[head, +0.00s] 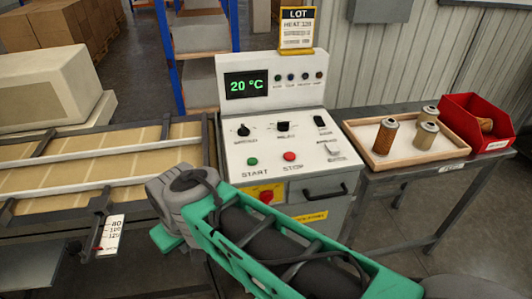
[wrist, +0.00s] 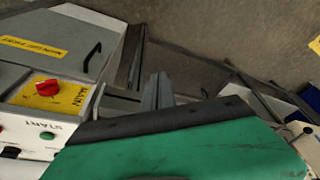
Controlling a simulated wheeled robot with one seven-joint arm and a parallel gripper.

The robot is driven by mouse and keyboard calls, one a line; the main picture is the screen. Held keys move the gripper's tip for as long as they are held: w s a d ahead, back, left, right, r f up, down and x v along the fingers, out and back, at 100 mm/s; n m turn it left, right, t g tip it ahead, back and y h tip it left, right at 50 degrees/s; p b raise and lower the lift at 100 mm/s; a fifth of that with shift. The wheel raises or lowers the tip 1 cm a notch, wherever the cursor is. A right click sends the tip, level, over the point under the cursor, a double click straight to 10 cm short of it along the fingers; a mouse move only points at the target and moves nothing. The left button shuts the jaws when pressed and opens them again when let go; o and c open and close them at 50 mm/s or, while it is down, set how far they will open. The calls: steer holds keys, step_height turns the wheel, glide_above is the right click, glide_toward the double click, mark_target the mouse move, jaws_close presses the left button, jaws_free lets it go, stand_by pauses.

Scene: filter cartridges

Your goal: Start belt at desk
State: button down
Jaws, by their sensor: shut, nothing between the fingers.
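The control desk (head: 230,180) stands in the middle of the head view. Its display (head: 246,84) reads 20 °C. On its sloped panel are a green START button (head: 252,161) and a red STOP button (head: 289,156). A red MAIN switch (head: 267,196) sits on a yellow plate on the front. The switch (wrist: 46,88) and the START button (wrist: 47,135) also show at the left of the wrist view. The belt (head: 100,165) lies left of the desk. My gripper (wrist: 158,92) is shut and empty, apart from the desk; its fingertips are not clear in the head view.
A LOT sign (head: 297,28) reads HEAT 120. A scale (head: 111,236) hangs at the belt's front. At right a table bears a wooden tray (head: 440,163) of cartridges and a red bin (head: 478,118).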

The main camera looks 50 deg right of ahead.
step_height(320, 180, up, 12)
steer(key=m+t+y+p, duration=0.1)
steer(key=m+t+p, duration=0.5)
steer(key=m+p, duration=1.5)
glide_above(255, 161)
steer(key=b, duration=0.6)
steer(key=m, duration=0.4)
steer(key=shift+a+m, duration=0.1)
steer(key=shift+m, duration=0.3)
step_height(255, 161, down, 7)
steer(key=b, duration=0.7)
steer(key=shift+s, duration=0.1)
steer(key=shift+f, duration=0.9)
